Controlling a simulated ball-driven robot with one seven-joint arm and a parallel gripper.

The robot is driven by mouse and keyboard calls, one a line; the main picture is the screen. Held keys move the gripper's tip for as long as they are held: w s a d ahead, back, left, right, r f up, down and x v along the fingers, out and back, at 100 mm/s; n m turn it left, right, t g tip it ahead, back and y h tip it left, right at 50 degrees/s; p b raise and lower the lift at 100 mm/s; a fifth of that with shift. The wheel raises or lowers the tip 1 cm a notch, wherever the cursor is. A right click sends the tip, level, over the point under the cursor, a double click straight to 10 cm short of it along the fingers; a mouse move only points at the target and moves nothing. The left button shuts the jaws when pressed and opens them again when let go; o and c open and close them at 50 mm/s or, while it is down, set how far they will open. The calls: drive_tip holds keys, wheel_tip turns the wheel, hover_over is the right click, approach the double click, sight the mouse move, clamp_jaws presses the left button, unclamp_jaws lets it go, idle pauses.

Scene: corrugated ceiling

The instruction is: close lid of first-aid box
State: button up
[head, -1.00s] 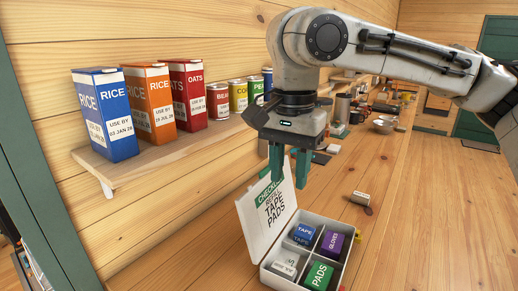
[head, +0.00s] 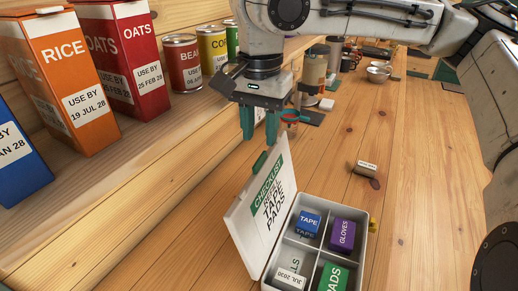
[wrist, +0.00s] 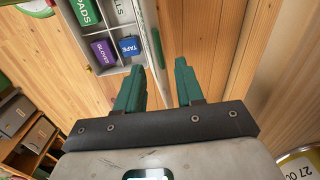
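The first-aid box (head: 369,235) stands open on the wooden counter, with its white lid (head: 243,222) raised on the left side and tilted back. The lid's inner face carries a checklist. The compartments hold a blue tape box (head: 308,222), a purple gloves box (head: 342,233), a green pads box (head: 333,277) and a white box (head: 290,277). My gripper (head: 259,138) points down above and behind the lid's far corner, apart from it. In the wrist view its two green fingers (wrist: 158,80) are spread with nothing between them, and the lid's edge (wrist: 152,40) shows just beyond them.
A shelf on the left holds an orange rice box (head: 62,80), a red oats box (head: 125,60) and several cans (head: 183,62). Cups, bowls and a red-rimmed item (head: 292,116) stand farther back.

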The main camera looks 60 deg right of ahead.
sight(260, 159)
drive_tip(key=shift+a+f, duration=0.1)
drive_tip(key=shift+f, duration=2.7)
drive_tip(key=shift+s, duration=0.1)
clamp_jaws()
